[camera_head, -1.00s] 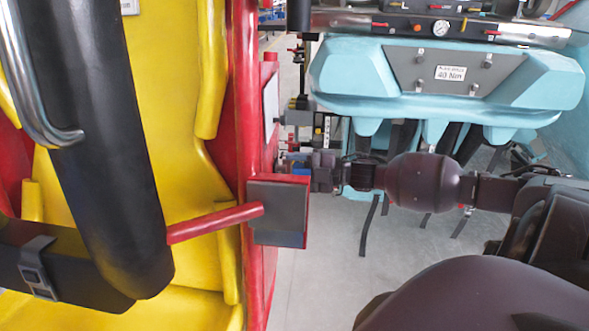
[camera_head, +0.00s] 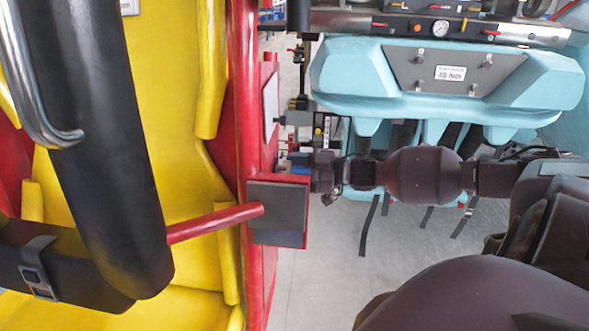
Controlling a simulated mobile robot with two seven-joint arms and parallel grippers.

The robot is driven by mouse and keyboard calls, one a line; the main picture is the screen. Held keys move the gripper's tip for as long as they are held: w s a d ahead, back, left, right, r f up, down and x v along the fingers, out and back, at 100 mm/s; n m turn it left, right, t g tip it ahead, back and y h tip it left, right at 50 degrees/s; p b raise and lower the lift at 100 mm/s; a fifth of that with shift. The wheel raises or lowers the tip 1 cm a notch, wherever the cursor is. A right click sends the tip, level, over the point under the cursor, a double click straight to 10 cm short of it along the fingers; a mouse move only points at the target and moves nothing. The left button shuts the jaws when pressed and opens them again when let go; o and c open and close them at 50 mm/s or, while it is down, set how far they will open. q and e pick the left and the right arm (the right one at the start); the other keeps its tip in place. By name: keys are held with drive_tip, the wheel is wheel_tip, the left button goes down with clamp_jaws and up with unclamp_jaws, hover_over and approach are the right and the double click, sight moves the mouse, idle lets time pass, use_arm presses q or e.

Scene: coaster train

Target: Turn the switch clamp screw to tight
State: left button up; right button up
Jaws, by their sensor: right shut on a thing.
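My right gripper (camera_head: 311,164) reaches in from the right to the side of the red train car frame (camera_head: 254,110). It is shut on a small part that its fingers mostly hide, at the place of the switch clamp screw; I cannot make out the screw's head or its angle. My left gripper is not in view.
A yellow seat (camera_head: 172,60) with a black padded bar (camera_head: 95,150) fills the left. A red rod (camera_head: 215,222) runs to the grey block. Bare floor (camera_head: 340,260) lies below the arm.

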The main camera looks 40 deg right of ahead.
drive_tip(key=shift+m, duration=0.9)
drive_tip(key=o, duration=0.9)
drive_tip(key=shift+o, duration=0.2)
drive_tip(key=shift+s, duration=0.1)
drive_tip(key=v, duration=1)
drive_tip(key=shift+s+d+b, duration=0.25)
drive_tip(key=shift+b, duration=0.2)
